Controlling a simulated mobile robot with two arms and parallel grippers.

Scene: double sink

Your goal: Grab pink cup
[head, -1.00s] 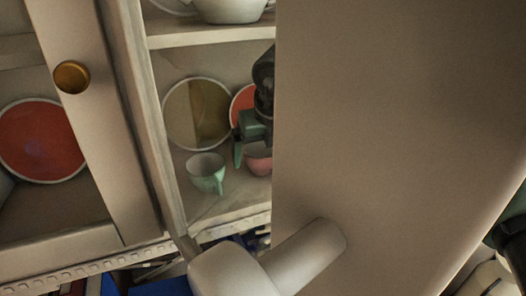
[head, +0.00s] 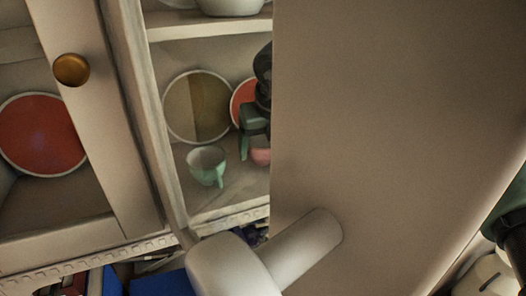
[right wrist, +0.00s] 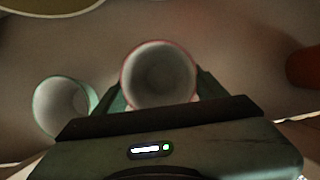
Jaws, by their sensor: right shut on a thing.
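The pink cup (head: 261,157) is on the lower cupboard shelf, mostly hidden behind my right gripper and the open door. In the right wrist view I look down into its pale inside, and the pink-rimmed cup (right wrist: 158,78) sits between the two fingers. My right gripper (head: 252,143) is shut on it; its green fingers also show on both sides of the cup in the wrist view (right wrist: 160,92). I cannot tell whether the cup is clear of the shelf. My left gripper is not in view.
A mint-green cup (head: 206,166) stands close by on the left. An olive plate (head: 196,105) and an orange-red plate (head: 240,97) stand behind. A large open door panel (head: 395,130) blocks the right side. A white bowl (head: 232,6) sits on the shelf above.

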